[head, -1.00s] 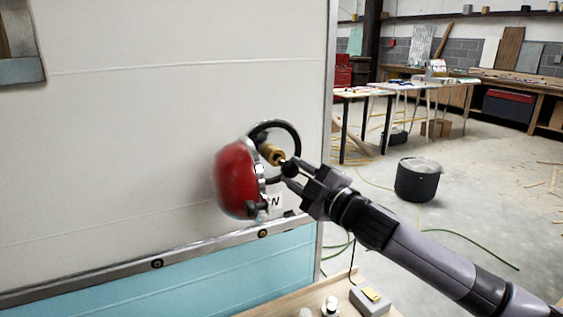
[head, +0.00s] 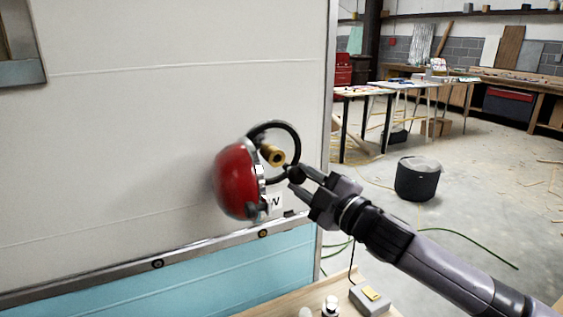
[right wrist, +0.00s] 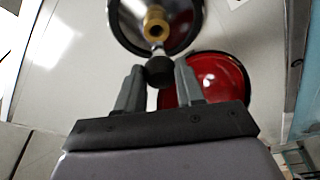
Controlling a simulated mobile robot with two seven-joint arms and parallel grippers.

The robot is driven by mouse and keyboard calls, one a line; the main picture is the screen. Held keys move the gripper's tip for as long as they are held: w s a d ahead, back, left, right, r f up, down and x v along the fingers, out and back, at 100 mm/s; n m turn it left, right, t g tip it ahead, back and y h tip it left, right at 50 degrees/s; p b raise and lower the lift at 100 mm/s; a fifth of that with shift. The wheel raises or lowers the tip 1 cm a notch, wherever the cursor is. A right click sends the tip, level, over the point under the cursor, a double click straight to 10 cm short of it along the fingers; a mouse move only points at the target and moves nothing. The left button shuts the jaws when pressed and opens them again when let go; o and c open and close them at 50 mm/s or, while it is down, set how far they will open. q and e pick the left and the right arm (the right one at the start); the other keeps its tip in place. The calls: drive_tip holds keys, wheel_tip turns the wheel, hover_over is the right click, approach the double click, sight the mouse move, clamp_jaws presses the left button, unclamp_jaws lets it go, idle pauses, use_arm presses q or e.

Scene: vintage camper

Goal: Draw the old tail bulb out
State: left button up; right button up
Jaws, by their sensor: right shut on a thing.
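The brass socket (head: 272,154) sits inside the black-rimmed lamp housing (head: 297,141) on the camper wall; its dark open mouth shows in the head view. The socket also shows in the right wrist view (right wrist: 155,22). The old bulb (head: 296,172) has dark, blackened glass. In the right wrist view the bulb (right wrist: 159,72) lies between the fingertips, its small metal base toward the socket. My right gripper (head: 294,180) is shut on the bulb, which is clear of the socket in the head view. The red lens (head: 234,180) hangs swung open left of the housing. My left gripper is not in view.
A metal trim strip (head: 200,248) runs under the lamp. A dark bin (head: 417,180) and tables (head: 400,88) stand farther off.

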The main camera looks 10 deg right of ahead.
drive_tip(key=shift+s+a+r+v, duration=0.1)
drive_tip(key=shift+a+v, duration=0.1)
drive_tip(key=shift+v, duration=0.85)
drive_tip(key=shift+s+a+r+v, duration=0.1)
drive_tip(key=shift+a+r+v, duration=0.05)
drive_tip(key=shift+v, duration=0.95)
